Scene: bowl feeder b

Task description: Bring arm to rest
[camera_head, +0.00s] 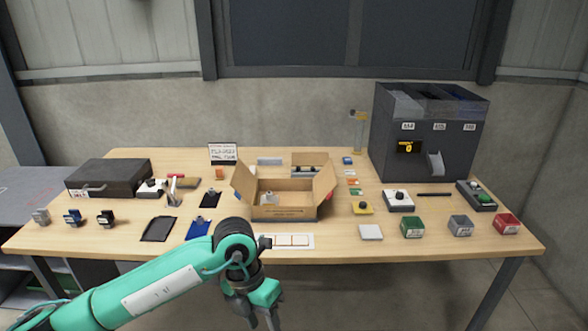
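My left arm reaches in from the lower left and bends down in front of the table's front edge. My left gripper (262,318) hangs below the tabletop level at the bottom of the view, pointing down. Its two fingers look apart, with nothing visible between them; the tips are near the frame's lower edge. My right arm and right gripper are not in view.
The wooden table (325,230) holds an open cardboard box (284,212) in the middle, a black case (108,176) at left and a dark dispenser (430,135) at back right. Green (412,227), grey (460,226) and red (507,224) bins stand front right.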

